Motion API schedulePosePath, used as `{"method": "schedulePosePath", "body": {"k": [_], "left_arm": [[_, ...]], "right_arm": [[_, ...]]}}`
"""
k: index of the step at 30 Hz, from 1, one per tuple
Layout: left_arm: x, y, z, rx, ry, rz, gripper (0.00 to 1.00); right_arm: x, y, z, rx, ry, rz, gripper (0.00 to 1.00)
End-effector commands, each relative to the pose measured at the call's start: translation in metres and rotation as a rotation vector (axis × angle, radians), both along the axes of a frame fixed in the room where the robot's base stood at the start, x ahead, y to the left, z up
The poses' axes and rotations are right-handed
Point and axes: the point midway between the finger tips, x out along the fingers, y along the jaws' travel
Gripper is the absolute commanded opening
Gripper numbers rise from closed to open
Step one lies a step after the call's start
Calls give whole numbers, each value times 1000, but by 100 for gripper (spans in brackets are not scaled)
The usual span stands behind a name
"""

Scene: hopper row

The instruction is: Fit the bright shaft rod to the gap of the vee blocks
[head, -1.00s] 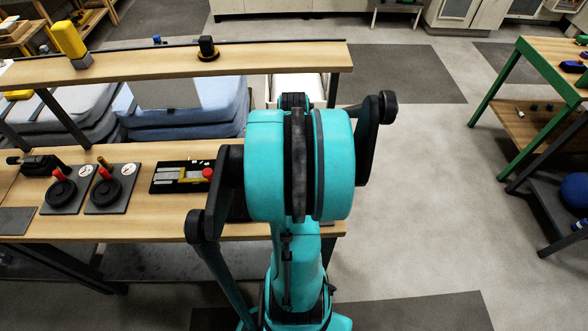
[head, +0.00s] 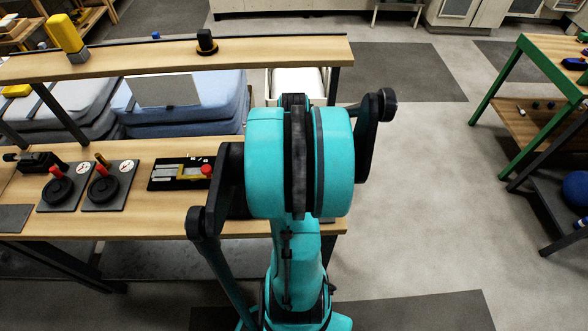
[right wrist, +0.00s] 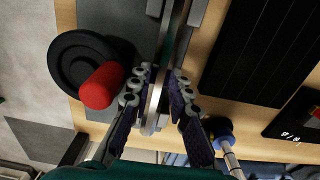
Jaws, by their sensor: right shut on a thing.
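My right gripper (right wrist: 157,100) is shut on the bright shaft rod (right wrist: 154,101) in the right wrist view. The rod is a slim silver bar between the two fingers, running up the picture. Two light grey blocks, one at the top (right wrist: 196,12) and one to its left (right wrist: 154,8), flank the rod's line; they look like the vee blocks. I cannot tell whether the rod touches them. In the head view my teal arm hides this part of the bench, and neither gripper shows there.
A black handwheel (right wrist: 72,62) with a red knob (right wrist: 101,86) sits close left of the fingers. A black ribbed panel (right wrist: 262,45) lies to the right, and a blue-collared part (right wrist: 219,130) is close below right. A shelf (head: 130,70) spans the bench back.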

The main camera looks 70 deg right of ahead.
Motion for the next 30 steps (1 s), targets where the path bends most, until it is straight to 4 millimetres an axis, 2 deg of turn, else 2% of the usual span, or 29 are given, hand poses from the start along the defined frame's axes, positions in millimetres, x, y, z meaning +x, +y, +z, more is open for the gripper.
{"method": "schedulePosePath", "body": {"k": [9,26,27,30], "left_arm": [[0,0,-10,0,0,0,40],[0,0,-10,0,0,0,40],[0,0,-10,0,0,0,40],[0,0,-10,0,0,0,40]], "right_arm": [[0,0,-12,0,0,0,0],[0,0,-12,0,0,0,0],[0,0,-12,0,0,0,21],[0,0,-12,0,0,0,42]]}}
